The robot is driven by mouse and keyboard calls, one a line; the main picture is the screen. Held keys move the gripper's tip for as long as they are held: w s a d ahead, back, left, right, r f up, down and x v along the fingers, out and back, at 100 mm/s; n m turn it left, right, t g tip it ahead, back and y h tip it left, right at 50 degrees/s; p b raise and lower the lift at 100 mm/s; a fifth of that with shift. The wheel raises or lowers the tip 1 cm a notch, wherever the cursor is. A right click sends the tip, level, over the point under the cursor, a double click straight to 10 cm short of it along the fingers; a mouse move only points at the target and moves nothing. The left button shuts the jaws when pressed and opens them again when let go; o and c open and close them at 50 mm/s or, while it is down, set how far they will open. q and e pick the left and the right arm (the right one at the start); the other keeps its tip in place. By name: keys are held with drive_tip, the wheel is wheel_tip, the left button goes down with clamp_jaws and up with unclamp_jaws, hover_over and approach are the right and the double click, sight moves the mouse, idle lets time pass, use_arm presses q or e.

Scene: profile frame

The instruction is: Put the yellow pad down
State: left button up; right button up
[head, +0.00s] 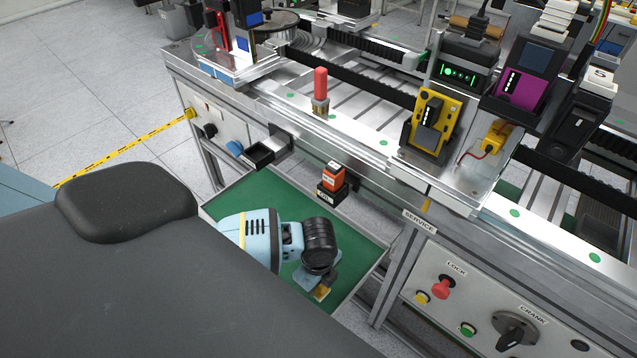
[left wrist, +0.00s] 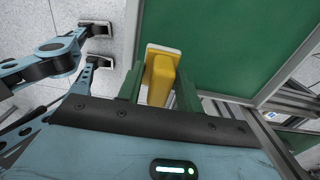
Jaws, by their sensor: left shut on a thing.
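The yellow pad (left wrist: 162,80) is a small yellow block with a paler plate at its far end. In the left wrist view it sits between the two green fingers of my left gripper (left wrist: 160,73), which is shut on it. In the head view my left gripper (head: 318,279) hangs over the green shelf (head: 355,238), near its front edge, and a bit of the yellow pad (head: 322,293) shows at its tip. I cannot tell whether the pad touches the green surface. My right gripper is not in view.
An orange-and-black device (head: 332,177) stands at the shelf's back edge. A black open holder (head: 262,152) juts from the metal bench frame above. A control panel with a red knob (head: 443,288) is at the right. Green surface is bare around the gripper.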

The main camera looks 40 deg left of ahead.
use_arm(q)
drive_tip(key=shift+w+a+f, duration=0.15)
drive_tip(key=shift+w+a, duration=0.55)
drive_tip(key=shift+w, duration=0.35)
drive_tip(key=shift+w+a, duration=0.15)
drive_tip(key=shift+w, duration=0.1)
drive_tip(key=f, duration=0.2)
drive_tip(key=w+f, duration=0.1)
drive_tip(key=shift+a+f+b, duration=0.15)
drive_tip(key=shift+a+b, duration=0.2)
drive_tip(key=shift+f, duration=0.15)
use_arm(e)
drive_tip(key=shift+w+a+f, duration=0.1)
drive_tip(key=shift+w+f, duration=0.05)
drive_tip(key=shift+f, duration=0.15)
use_arm(q)
drive_tip(key=shift+f, duration=0.1)
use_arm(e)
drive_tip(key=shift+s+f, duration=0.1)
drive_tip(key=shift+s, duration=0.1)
use_arm(q)
drive_tip(key=o, duration=1)
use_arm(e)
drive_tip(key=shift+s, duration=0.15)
